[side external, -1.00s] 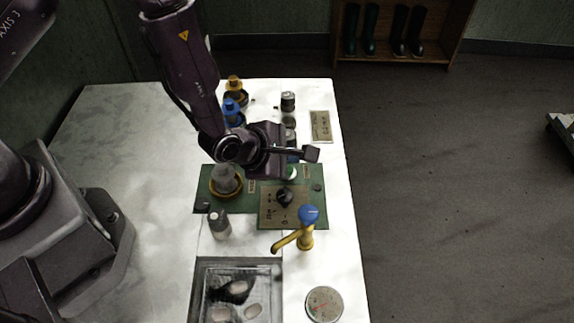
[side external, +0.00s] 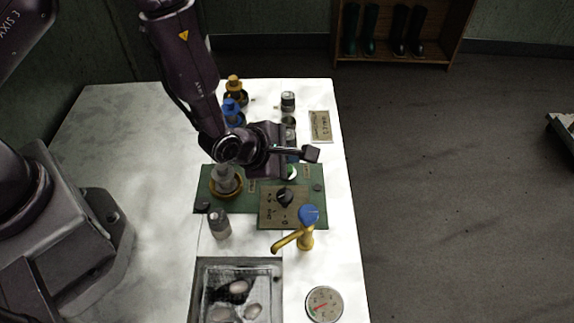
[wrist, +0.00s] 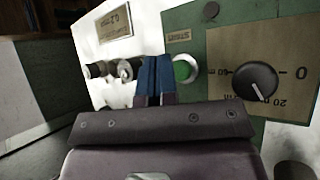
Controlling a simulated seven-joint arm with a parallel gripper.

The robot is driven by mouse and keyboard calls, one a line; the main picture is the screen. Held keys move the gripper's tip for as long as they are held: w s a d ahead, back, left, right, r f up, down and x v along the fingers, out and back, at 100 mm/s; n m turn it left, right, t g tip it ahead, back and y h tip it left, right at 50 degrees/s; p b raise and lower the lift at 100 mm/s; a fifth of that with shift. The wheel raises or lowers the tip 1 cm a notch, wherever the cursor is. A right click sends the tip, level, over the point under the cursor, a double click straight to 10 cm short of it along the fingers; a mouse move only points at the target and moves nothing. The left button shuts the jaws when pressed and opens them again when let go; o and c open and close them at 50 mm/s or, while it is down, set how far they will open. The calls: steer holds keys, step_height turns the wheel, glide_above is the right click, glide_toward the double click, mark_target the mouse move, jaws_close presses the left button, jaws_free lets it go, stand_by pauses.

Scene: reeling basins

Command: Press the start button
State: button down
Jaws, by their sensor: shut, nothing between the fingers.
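The start button is a green round button with a pale rim (wrist: 185,68), set at the edge of the green panel (wrist: 205,22). It shows in the wrist view just right of my fingertips. In the side view the green button (side external: 292,171) is partly hidden by my gripper. My gripper (wrist: 155,75) is shut and empty, its blue fingers together beside the button. I cannot tell whether the fingertips touch it. A small label (wrist: 178,36) sits above the button. A black dial knob (wrist: 255,81) is on the tan plate to the right.
A yellow tap with a blue handle (side external: 309,215) stands in front of the panel. A grey bottle (side external: 219,224), a basin (side external: 189,290) and a round gauge (side external: 324,304) are nearer. Blue and yellow-topped items (side external: 231,107) and a placard (side external: 321,126) are behind.

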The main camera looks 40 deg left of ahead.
steer(key=shift+f, duration=0.1)
steer(key=shift+f, duration=0.35)
steer(key=shift+f, duration=0.5)
stand_by(0.7)
steer(key=shift+r, duration=0.95)
steer(key=shift+r, duration=2.5)
